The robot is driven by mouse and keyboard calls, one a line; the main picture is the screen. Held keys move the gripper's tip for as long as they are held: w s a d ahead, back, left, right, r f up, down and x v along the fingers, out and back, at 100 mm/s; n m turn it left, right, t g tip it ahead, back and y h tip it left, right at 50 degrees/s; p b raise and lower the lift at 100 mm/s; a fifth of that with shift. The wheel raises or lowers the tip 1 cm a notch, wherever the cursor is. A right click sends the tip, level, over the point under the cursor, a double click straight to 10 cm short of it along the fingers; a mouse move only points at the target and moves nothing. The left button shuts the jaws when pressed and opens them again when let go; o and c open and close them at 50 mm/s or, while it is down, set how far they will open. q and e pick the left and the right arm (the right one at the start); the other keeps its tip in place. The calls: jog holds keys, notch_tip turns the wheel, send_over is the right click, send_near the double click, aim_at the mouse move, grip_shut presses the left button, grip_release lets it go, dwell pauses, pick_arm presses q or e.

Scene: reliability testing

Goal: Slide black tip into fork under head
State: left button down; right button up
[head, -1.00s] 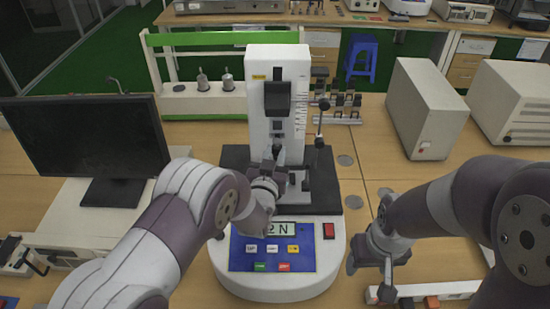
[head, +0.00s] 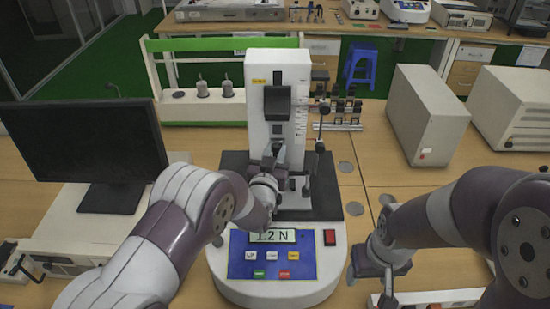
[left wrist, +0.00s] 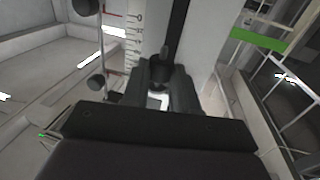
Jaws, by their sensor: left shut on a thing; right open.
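The test stand (head: 260,131) is a white column on a black base, with a dark head (head: 277,103) on its front. My left gripper (head: 273,158) is in front of the column below the head, with its arm covering part of the base. In the left wrist view, the gripper (left wrist: 168,84) is shut on a small black tip (left wrist: 161,72), which points up along the column. The fork under the head is too small and dark to make out, so I cannot tell whether the tip touches it. My right gripper (head: 370,279) is open and empty at the lower right.
The stand's display (head: 273,236) reads 1.2 N. A thin upright rod (head: 319,130) stands right of the column. A monitor (head: 85,140) is at left, a beige box (head: 424,113) at right. A rack of small dark parts (head: 340,105) stands behind the rod.

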pick_arm(q)
jog(key=shift+w, duration=0.15)
jog(key=shift+b+x, duration=0.65)
jog(key=shift+x, duration=0.15)
jog(key=shift+a, duration=0.2)
jog(key=c, duration=0.8)
grip_release()
